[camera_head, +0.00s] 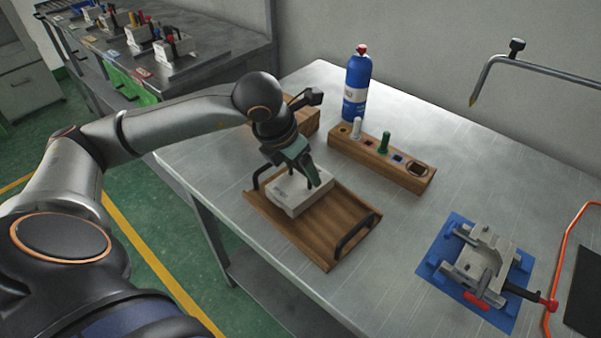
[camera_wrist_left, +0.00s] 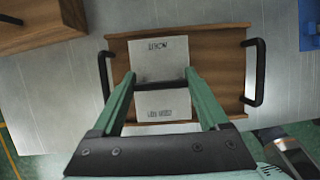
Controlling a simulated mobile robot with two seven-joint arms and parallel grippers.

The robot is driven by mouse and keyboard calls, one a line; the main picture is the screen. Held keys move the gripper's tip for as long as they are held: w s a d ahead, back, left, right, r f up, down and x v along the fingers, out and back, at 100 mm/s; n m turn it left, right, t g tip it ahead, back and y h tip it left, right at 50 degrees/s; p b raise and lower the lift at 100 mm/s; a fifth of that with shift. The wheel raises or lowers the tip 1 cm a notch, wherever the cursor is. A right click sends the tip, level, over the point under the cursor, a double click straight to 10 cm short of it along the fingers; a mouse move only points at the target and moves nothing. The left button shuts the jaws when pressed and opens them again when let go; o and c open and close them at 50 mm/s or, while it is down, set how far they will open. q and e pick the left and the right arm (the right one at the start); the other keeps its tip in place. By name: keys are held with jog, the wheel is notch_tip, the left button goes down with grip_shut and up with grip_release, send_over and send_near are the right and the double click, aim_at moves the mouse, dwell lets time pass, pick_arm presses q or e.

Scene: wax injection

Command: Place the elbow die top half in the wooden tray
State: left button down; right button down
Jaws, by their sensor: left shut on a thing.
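The elbow die top half is a pale grey block (camera_head: 294,199) in the head view, at the left part of the wooden tray (camera_head: 345,216). In the left wrist view the block (camera_wrist_left: 160,60) shows dark lettering on two faces, and the tray (camera_wrist_left: 222,70) spreads around it with a black handle at each end. My left gripper (camera_head: 306,172) is shut on the block from above. In the wrist view its green fingers (camera_wrist_left: 160,78) lie along two sides of the block. The block looks level; whether it touches the tray floor I cannot tell. My right gripper is not in view.
A wooden rack (camera_head: 378,165) with small bottles stands behind the tray, a blue bottle (camera_head: 357,84) behind it. A wooden box (camera_head: 305,119) is behind my gripper. A metal clamp fixture (camera_head: 480,265) sits on a blue mat at right. The table between is clear.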

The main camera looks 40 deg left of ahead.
pick_arm(q)
jog(key=shift+f, duration=0.85)
jog(key=shift+f, duration=0.15)
jog(key=shift+c, duration=1.8)
grip_release()
jog(key=shift+f, duration=0.15)
jog(key=o, duration=0.4)
jog(key=shift+d, duration=0.1)
jog(key=shift+c, duration=0.2)
jog(key=shift+s+r, duration=0.1)
jog(key=shift+r, duration=0.4)
jog(key=v, duration=1.1)
jog(key=shift+s+r+p, duration=0.2)
jog(key=shift+p, duration=0.15)
